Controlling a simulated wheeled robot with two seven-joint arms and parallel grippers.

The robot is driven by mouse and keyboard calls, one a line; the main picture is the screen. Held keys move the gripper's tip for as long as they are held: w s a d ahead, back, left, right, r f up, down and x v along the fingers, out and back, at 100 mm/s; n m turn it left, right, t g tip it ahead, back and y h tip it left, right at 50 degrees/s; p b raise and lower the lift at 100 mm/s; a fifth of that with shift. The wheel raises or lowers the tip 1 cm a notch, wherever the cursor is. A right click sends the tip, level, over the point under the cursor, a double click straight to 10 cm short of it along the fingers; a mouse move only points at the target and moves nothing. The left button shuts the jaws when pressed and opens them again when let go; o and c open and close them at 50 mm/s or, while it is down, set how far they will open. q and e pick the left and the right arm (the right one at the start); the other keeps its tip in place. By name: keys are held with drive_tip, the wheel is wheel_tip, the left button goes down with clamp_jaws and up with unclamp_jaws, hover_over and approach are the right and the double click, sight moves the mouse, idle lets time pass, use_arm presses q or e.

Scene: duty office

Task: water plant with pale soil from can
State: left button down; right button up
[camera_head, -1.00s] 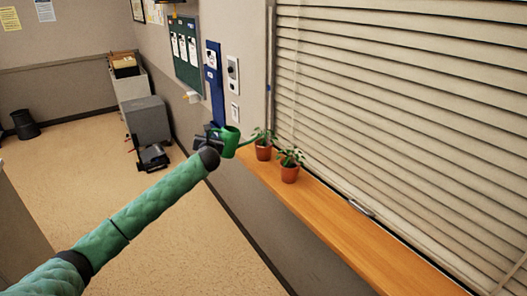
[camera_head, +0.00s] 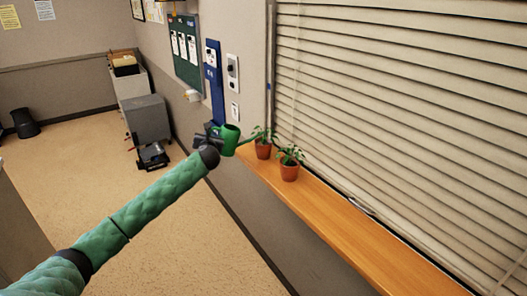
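My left arm reaches in from the lower left, and its dark gripper (camera_head: 214,134) is at the green watering can (camera_head: 230,140). The gripper looks shut on the can, though its fingers are small and partly hidden. The can is held at the far left end of the wooden sill, with its spout pointing right toward the farther potted plant (camera_head: 263,151). A nearer potted plant (camera_head: 289,172) stands beside it on the sill. Both have terracotta pots and green leaves. The soil colour is too small to tell. My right gripper is not in view.
The wooden sill (camera_head: 345,232) runs along the wall under closed blinds (camera_head: 400,110), and its near part is clear. A grey cabinet (camera_head: 147,118) and a black device (camera_head: 153,156) stand on the floor at the back left. Open floor lies left of the sill.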

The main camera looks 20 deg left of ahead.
use_arm(q)
drive_tip(key=shift+r, duration=0.2)
idle(0.6)
drive_tip(key=shift+r+p, duration=0.35)
drive_tip(key=shift+p, duration=0.8)
drive_tip(key=shift+w+r, duration=0.1)
idle(2.4)
drive_tip(key=shift+r+m+p, duration=0.3)
drive_tip(key=shift+r+p, duration=0.05)
drive_tip(key=shift+p, duration=0.6)
drive_tip(key=shift+d, duration=0.1)
wheel_tip(320, 180, down, 2)
drive_tip(key=n+b, duration=0.1)
drive_tip(key=b, duration=0.1)
drive_tip(key=shift+f+b, duration=0.25)
drive_tip(key=shift+b, duration=0.1)
wheel_tip(320, 180, down, 5)
drive_tip(key=n+b, duration=0.3)
drive_tip(key=b, duration=0.4)
drive_tip(key=shift+f+t, duration=0.2)
drive_tip(key=shift+t, duration=0.1)
